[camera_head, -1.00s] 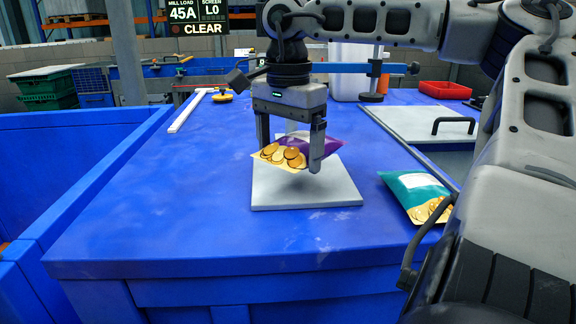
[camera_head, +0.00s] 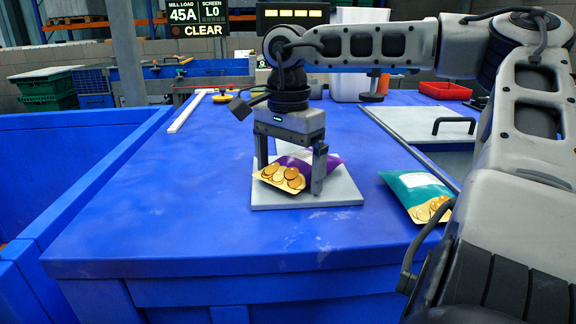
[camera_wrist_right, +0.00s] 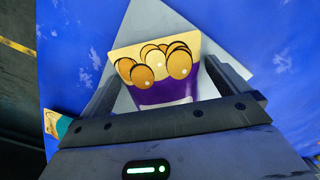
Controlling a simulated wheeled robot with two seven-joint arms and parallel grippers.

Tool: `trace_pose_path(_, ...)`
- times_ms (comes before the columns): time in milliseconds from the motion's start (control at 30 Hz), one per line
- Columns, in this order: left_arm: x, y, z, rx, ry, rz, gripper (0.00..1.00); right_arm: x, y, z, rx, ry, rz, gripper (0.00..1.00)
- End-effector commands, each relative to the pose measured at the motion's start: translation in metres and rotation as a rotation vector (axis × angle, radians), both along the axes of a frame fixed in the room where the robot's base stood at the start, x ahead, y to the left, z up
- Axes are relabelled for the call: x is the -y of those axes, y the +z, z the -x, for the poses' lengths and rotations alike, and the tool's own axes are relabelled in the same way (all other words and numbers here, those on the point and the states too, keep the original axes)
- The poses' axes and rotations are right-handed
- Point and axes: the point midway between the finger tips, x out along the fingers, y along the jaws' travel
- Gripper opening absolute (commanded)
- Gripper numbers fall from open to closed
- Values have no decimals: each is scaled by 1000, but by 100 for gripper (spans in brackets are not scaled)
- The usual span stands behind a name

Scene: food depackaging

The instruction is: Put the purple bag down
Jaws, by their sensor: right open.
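The purple bag (camera_head: 322,163), with gold coin-like pieces printed on a cream end, lies on the pale square board (camera_head: 335,195) on the blue table. My right gripper (camera_head: 291,184) points down over it, fingers on either side of the bag. The fingers are open, and the bag looks slightly tilted. In the right wrist view the bag (camera_wrist_right: 160,92) shows between the two fingers (camera_wrist_right: 165,85), with gaps beside it. Part of the bag is hidden behind the fingers. My left gripper is not in view.
A teal bag (camera_head: 413,190) lies right of the board near the table edge. A grey lid with a black handle (camera_head: 453,125) is at the right. A red tray (camera_head: 445,90) stands far back. The table's left side (camera_head: 150,200) is clear.

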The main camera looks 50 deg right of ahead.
Motion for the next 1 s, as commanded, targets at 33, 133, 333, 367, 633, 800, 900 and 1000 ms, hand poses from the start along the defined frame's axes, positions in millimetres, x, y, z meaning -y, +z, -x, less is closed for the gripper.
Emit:
trace_pose_path(33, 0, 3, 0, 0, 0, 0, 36, 0, 5, 0, 1, 0, 2, 100)
trace_pose_path(133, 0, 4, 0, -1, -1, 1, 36, 1, 17, -1, 2, -2, 2, 100)
trace_pose_path(333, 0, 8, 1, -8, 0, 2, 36, 1, 60, -1, 4, -2, 2, 100)
trace_pose_path(367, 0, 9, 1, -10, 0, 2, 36, 1, 67, -1, 3, -2, 2, 100)
trace_pose_path(633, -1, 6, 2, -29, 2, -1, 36, 0, 113, 0, 1, -2, 0, 100)
trace_pose_path(800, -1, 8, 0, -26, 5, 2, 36, 0, 123, 0, 1, -1, 1, 100)
trace_pose_path(900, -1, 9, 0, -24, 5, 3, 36, 0, 124, 0, 1, -1, 0, 100)
trace_pose_path(1000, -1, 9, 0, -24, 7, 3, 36, 0, 123, 0, 0, 0, 0, 100)
